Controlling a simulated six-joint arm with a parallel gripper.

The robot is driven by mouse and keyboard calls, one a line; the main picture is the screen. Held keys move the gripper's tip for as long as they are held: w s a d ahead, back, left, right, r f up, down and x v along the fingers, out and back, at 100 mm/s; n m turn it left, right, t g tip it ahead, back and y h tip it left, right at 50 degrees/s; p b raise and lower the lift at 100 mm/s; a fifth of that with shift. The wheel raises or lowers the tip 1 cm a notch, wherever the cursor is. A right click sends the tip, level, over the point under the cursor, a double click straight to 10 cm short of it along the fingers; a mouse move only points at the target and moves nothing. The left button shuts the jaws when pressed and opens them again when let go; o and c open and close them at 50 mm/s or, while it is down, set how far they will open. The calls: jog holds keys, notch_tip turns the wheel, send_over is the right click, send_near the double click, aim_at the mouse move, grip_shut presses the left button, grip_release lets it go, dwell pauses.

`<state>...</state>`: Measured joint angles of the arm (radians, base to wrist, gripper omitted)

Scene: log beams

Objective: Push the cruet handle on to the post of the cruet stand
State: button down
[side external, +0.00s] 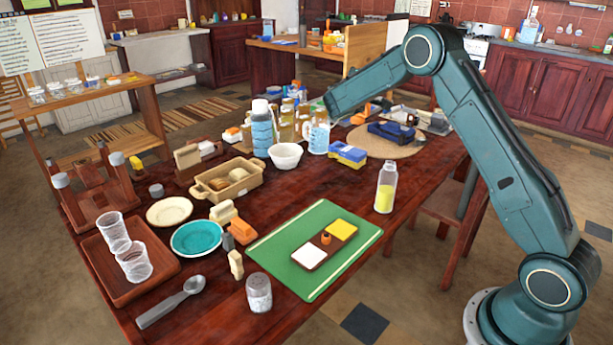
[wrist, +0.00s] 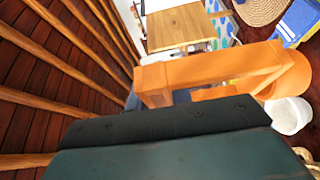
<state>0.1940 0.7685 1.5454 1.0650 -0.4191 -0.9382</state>
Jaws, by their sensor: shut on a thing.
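The cruet stand (side external: 313,252), a brown base with a white pad and a yellow pad, lies on the green mat at the front right of the table in the side view. A short orange post (side external: 326,238) stands at its middle. My gripper (wrist: 165,118) is shut on an orange piece, the cruet handle (wrist: 215,72), which crosses the wrist view. In the side view my arm's end is at the back of the table, far from the stand. There the fingers and the held handle cannot be made out clearly.
Bottles and a jug (side external: 318,135) crowd the table below my wrist. A white bowl (side external: 285,156), a blue and yellow sponge (side external: 347,153) and a yellow-filled bottle (side external: 386,188) stand between there and the green mat (side external: 275,248). The mat is clear around the stand.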

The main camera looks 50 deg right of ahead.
jog(key=w+a+f+n+t+y, duration=0.2)
jog(key=a+f+n+t+y, duration=0.15)
jog(key=a, duration=0.45)
jog(key=w+a+f+n+t+y, duration=0.2)
jog(key=w+a+n+t+y, duration=0.15)
jog(key=a, duration=0.35)
jog(key=s+a+f+n+t+y, duration=0.1)
jog(key=s+a+n+t+y, duration=0.2)
jog(key=a, duration=0.4)
jog(key=s+a+f+n+y, duration=0.2)
jog(key=a+y, duration=0.2)
jog(key=a, duration=0.3)
jog(key=s+d+f+y, duration=0.1)
jog(key=s+d+f, duration=0.2)
jog(key=s+f, duration=0.5)
jog(key=shift+d+f, duration=0.35)
jog(key=shift+f, duration=0.3)
jog(key=shift+s, duration=0.15)
notch_tip(320, 180, down, 8)
jog(key=shift+f, duration=0.15)
dwell(1.6)
jog(key=c, duration=0.6)
grip_release()
